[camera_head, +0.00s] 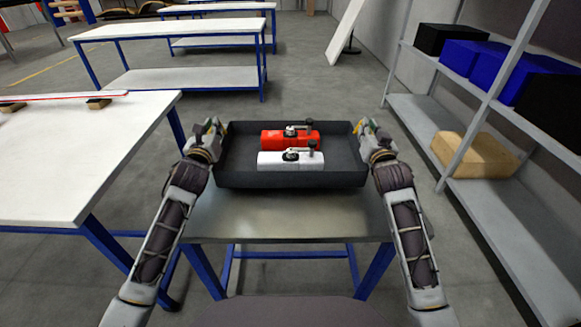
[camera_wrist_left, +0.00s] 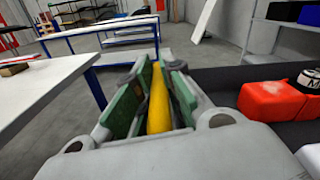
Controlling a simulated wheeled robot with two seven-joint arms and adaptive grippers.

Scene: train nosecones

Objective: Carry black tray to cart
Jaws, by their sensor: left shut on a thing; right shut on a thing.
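The left wrist view shows the left fingers (camera_wrist_left: 155,92), with the tray (camera_wrist_left: 215,82) and red block (camera_wrist_left: 270,100) to the right.
The grey table (camera_head: 290,215) with blue legs is under the tray. A white workbench (camera_head: 75,150) stands close on the left. Grey shelves (camera_head: 480,205) with black and blue bins and a tan box stand on the right. White two-level tables (camera_head: 175,28) stand beyond open floor.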

